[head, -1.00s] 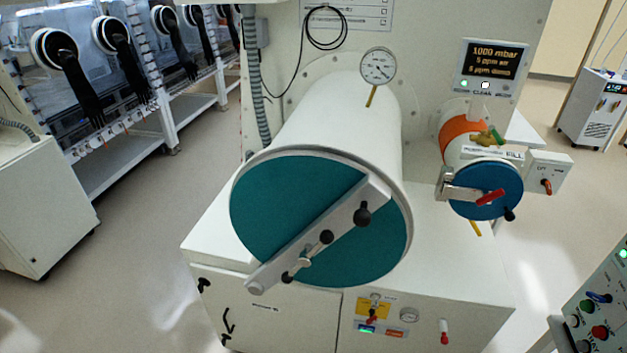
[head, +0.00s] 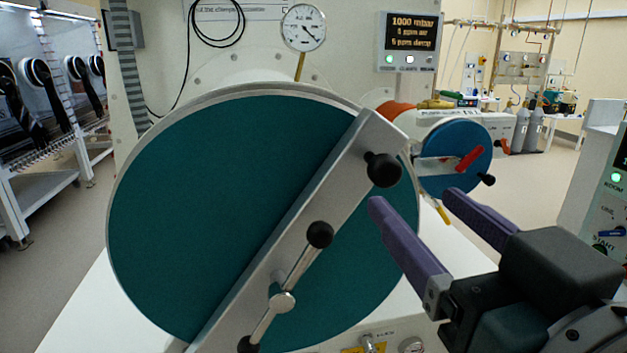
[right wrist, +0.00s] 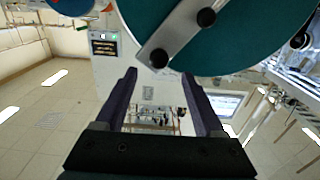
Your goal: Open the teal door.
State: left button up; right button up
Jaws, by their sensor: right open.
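The teal door (head: 220,190) is a large round disc on the end of a white cylindrical chamber, and it sits flush in its rim. A grey metal bar (head: 335,175) crosses it diagonally. A black knob (head: 383,170) stands near the bar's upper right end. A T-shaped metal handle (head: 283,300) with black ball ends sits at mid-bar. My right gripper (head: 412,200) has purple fingers, open and empty, just right of and below the upper knob, apparently not touching it. In the right wrist view the door (right wrist: 240,45) and that knob (right wrist: 159,58) lie beyond the fingertips (right wrist: 158,76). My left gripper is out of view.
A smaller blue door (head: 455,155) with a red lever (head: 470,158) is close behind my right fingers. A dial gauge (head: 303,27) and a display (head: 409,40) are above. A control panel (head: 605,200) stands at the right edge. Floor at left is clear.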

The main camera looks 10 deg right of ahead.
aim_at(390, 175)
jog(key=w+p, duration=0.1)
jog(key=w, duration=0.7)
jog(key=shift+w+a, duration=0.1)
jog(key=shift+w, duration=0.25)
jog(key=c, duration=0.9)
grip_shut()
jog(key=shift+r+p, duration=0.1)
jog(key=shift+p, duration=0.2)
